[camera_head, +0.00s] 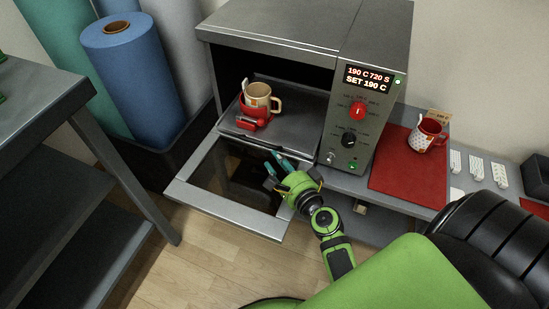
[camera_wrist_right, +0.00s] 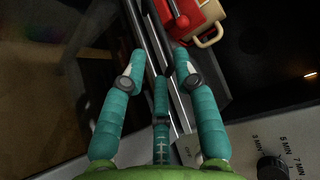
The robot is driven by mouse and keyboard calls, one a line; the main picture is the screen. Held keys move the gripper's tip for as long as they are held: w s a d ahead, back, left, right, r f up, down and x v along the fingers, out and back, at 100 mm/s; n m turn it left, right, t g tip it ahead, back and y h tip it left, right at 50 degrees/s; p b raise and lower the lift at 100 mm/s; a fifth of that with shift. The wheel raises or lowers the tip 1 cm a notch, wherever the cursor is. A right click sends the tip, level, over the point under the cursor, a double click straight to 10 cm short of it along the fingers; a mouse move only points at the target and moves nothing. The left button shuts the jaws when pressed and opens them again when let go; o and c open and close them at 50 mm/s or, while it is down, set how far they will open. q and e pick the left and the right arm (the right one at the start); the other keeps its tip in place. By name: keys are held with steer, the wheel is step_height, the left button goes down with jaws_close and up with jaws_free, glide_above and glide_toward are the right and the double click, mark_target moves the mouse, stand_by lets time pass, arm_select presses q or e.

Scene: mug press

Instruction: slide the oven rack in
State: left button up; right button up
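The oven (camera_head: 270,35) stands open, its glass door (camera_head: 225,210) folded down flat. The dark oven rack (camera_head: 298,122) sticks partly out over the door. On it stands a red mug press (camera_head: 246,119) holding a cream mug (camera_head: 258,97); the red press (camera_wrist_right: 188,18) and mug (camera_wrist_right: 212,28) also show in the right wrist view. My right gripper (camera_head: 272,163) is above the door at the rack's front edge. In the right wrist view, its teal fingers (camera_wrist_right: 158,68) are apart, with the rack's front bars (camera_wrist_right: 158,45) running between them. Contact cannot be told. My left gripper is not in view.
The oven's control panel (camera_head: 358,115), right of the opening, reads 190 C and 720 S. A red mat (camera_head: 400,175) with a dotted mug (camera_head: 425,136) lies to its right. Blue rolls (camera_head: 140,80) and a grey table (camera_head: 45,95) stand to the left.

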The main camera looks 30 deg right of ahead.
mark_target(254, 142)
steer(key=shift+m+h, duration=0.3)
steer(key=shift+h, duration=0.6)
steer(key=w, duration=0.1)
steer(key=w+a+p, duration=0.1)
steer(key=w, duration=0.1)
steer(key=w+a, duration=0.1)
steer(key=shift+w+f+p, duration=0.2)
steer(key=shift+f+p, duration=0.1)
steer(key=shift+f, duration=0.05)
steer(key=w, duration=0.3)
steer(key=w+f+b, duration=0.1)
steer(key=w, duration=0.1)
steer(key=shift+w+d, duration=0.3)
steer(key=shift+w, duration=0.5)
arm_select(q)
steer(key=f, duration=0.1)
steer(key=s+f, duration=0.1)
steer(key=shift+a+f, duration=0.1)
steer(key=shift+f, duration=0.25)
arm_select(e)
jaws_close()
